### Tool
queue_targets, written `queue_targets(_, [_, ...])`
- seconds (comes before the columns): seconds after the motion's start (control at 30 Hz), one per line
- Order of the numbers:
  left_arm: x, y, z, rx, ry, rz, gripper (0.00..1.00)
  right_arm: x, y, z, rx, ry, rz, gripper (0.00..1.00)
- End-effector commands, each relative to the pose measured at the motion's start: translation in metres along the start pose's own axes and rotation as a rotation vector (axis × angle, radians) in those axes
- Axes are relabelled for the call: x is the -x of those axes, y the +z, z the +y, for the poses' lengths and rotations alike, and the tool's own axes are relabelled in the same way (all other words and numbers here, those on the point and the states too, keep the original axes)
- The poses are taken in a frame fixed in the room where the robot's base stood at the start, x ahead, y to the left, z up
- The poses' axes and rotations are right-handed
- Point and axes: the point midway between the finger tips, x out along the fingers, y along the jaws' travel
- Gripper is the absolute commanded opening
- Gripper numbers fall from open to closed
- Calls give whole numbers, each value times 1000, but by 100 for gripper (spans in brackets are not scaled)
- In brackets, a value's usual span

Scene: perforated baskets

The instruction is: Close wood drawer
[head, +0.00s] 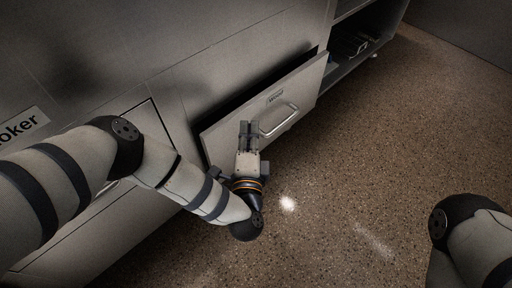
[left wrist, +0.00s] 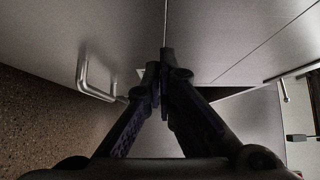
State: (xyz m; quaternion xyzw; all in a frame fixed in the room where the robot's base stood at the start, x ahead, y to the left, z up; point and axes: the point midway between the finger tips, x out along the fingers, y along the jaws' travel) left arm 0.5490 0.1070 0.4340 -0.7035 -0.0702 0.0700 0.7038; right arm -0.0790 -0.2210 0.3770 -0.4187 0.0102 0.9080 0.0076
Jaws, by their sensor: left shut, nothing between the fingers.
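The wood drawer (head: 232,143) is a tilted front panel in the grey cabinet, standing partly open with a dark gap along its top edge in the head view. Its metal handle (head: 279,120) is on the right half of the panel. My left gripper (head: 249,128) is shut and empty, in front of the panel just left of the handle. I cannot tell whether it touches the panel. In the left wrist view the shut fingers (left wrist: 160,65) point at the grey front, with the handle (left wrist: 88,78) to their left. My right gripper is out of view.
The grey cabinet (head: 190,40) runs along the left and back. A label ending in "oker" (head: 22,125) is at far left. An open shelf (head: 350,48) holding dark items is beyond the drawer. The speckled floor (head: 340,180) to the right is clear.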

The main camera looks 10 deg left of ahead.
Motion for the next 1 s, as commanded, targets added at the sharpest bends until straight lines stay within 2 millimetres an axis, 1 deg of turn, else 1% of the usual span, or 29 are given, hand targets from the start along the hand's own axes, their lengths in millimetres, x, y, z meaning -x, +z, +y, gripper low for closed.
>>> queue_targets(0.07, [-6,7,1,-1,1,-1,0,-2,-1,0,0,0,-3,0])
queue_targets(0.2, [-12,11,0,0,0,1,0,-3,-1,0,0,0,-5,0])
queue_targets(0.5, [-12,12,0,0,0,2,0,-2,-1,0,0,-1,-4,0])
queue_targets(0.57, [-12,12,-1,-3,2,5,0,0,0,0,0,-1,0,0])
queue_targets(0.67, [-16,15,-2,-10,6,11,0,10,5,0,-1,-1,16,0])
queue_targets(0.8, [-26,25,-4,-7,0,7,0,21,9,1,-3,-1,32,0])
queue_targets(1.0, [-31,31,-2,2,-2,0,0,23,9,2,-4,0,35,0])
